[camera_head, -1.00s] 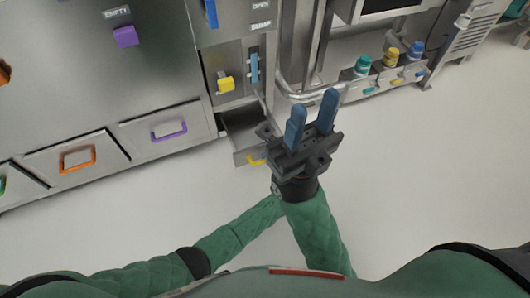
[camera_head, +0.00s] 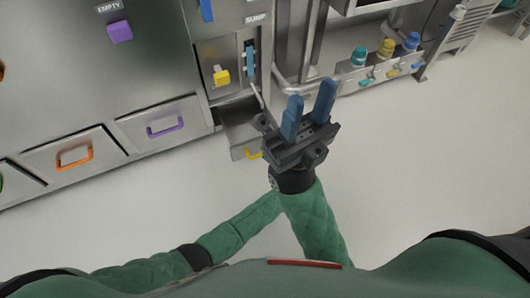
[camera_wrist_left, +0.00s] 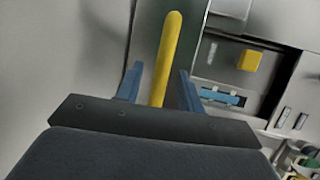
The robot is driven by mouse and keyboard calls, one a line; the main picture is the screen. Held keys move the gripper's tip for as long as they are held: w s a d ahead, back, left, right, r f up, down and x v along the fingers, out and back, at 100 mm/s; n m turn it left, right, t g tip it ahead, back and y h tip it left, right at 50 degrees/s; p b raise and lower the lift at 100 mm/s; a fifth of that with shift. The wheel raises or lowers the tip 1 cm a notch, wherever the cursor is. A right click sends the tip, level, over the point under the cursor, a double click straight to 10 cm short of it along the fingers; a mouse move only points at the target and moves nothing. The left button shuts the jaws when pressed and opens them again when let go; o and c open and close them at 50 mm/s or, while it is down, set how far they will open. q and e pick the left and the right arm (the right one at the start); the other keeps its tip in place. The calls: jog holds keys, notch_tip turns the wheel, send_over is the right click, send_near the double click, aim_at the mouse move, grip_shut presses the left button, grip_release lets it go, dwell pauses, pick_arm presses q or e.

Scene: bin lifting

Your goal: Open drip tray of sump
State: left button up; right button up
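The sump's drip tray (camera_head: 240,152) is a grey metal drawer low in the cabinet. It stands partly pulled out, with its inside showing from above. Its yellow handle (camera_head: 254,156) is on the front; in the left wrist view a yellow bar (camera_wrist_left: 168,50), seemingly this handle, lies between the fingers. My left gripper (camera_wrist_left: 161,70) has its blue fingers apart on either side of the bar, with gaps showing. In the head view it is mostly hidden behind my right arm. My right gripper (camera_head: 311,92) is open and empty, right of the tray.
The sump panel above has a yellow block (camera_head: 221,76) and a blue handle (camera_head: 250,58). Closed drawers with purple (camera_head: 166,130) and orange (camera_head: 75,160) handles are to the left. The floor in front is clear.

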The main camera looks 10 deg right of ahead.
pick_arm(q)
jog(key=p+v, duration=0.1)
jog(key=v, duration=0.5)
jog(key=shift+s+d, duration=0.1)
dwell(0.3)
